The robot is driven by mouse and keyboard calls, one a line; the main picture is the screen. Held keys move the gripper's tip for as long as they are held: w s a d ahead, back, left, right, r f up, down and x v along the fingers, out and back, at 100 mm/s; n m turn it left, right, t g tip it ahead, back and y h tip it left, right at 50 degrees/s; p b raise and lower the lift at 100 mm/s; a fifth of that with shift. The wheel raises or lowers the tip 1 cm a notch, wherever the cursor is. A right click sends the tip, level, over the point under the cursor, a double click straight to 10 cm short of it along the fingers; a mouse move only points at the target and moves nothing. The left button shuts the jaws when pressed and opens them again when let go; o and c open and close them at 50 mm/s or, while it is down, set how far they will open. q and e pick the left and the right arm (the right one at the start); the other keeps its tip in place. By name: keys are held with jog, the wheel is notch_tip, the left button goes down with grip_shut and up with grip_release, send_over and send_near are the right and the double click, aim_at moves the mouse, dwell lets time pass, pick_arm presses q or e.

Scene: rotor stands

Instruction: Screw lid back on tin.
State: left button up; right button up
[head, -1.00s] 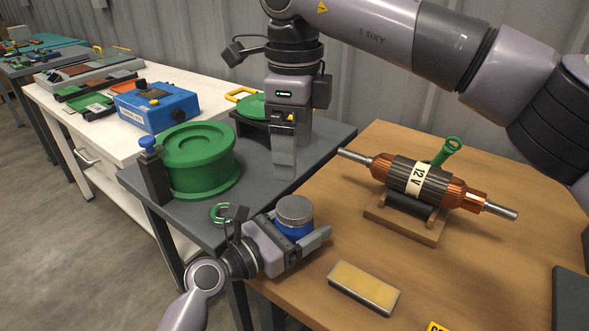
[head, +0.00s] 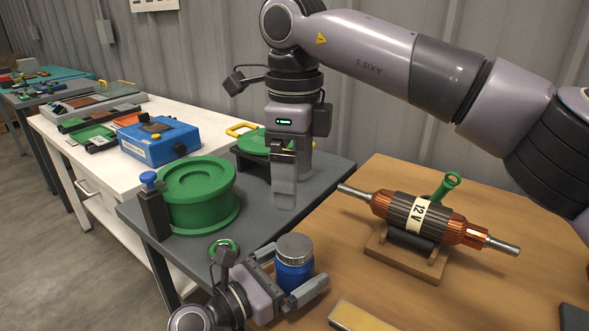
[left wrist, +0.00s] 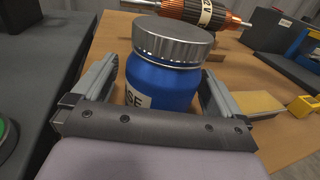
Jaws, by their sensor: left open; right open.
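The blue tin (head: 293,274) stands upright on the wooden table, and its grey ribbed lid (head: 294,248) sits on top. In the left wrist view the tin (left wrist: 160,84) stands between the two fingers, with gaps at its sides, and the lid (left wrist: 172,40) covers its mouth. Whether the lid is screwed tight cannot be told. My left gripper (head: 292,279) is open around the tin. My right gripper (head: 283,200) points down above the grey table, behind and above the tin, and holds nothing that I can see.
A copper-wound rotor (head: 425,220) lies on a wooden stand at the right. A yellow-topped block (head: 362,318) lies at the table's front. A large green round container (head: 195,195) stands on the grey table at left. A blue box (head: 158,140) sits on the white bench.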

aim_at(279, 277)
pick_arm(q)
jog(key=v, duration=0.5)
jog(key=shift+a, duration=0.1)
